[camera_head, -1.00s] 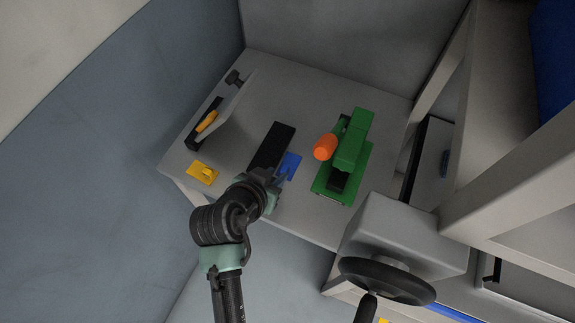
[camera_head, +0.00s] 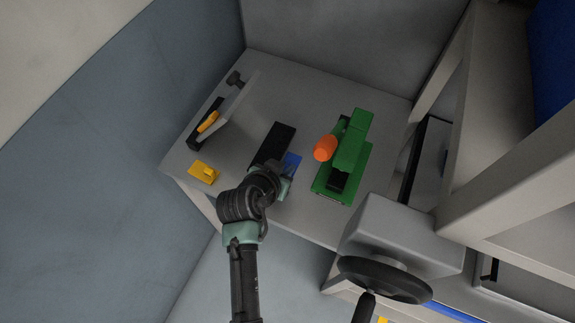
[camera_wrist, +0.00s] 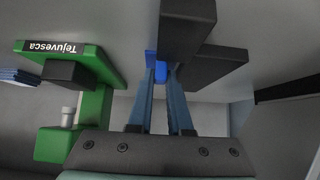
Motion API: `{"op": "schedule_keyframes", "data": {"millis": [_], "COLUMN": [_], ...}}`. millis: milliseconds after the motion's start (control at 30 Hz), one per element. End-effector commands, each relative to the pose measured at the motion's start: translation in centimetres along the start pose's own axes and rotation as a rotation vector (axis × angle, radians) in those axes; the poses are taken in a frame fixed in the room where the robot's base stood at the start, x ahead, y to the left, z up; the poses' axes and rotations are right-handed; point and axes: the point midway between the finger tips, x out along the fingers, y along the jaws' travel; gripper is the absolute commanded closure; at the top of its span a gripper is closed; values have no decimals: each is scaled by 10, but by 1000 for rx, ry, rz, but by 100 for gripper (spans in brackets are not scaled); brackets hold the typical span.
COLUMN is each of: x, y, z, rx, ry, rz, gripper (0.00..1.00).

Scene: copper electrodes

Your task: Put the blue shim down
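The blue shim (camera_head: 292,161) shows at the right side of a black block (camera_head: 273,145) on the grey table. My gripper (camera_head: 285,176) is at its near end and hides part of it. In the wrist view, my two fingers (camera_wrist: 161,75) stand close together with the shim's blue upright part (camera_wrist: 157,66) between their tips, and they look shut on it. The black block (camera_wrist: 187,25) is just beyond the fingers. I cannot tell whether the shim touches the table.
A green machine (camera_head: 349,150) with an orange knob (camera_head: 325,148) stands to the right. A yellow shim (camera_head: 203,172) lies left near the table edge. Table (camera_head: 310,90) is clear at the back.

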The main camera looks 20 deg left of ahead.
Motion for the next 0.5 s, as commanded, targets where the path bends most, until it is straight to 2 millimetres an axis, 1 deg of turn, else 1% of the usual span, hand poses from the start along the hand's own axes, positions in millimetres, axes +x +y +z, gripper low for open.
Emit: {"op": "schedule_keyframes", "data": {"millis": [500], "x": [-1], "y": [0], "z": [-1], "rx": [0], "ry": [1], "rz": [0], "gripper": [100]}}
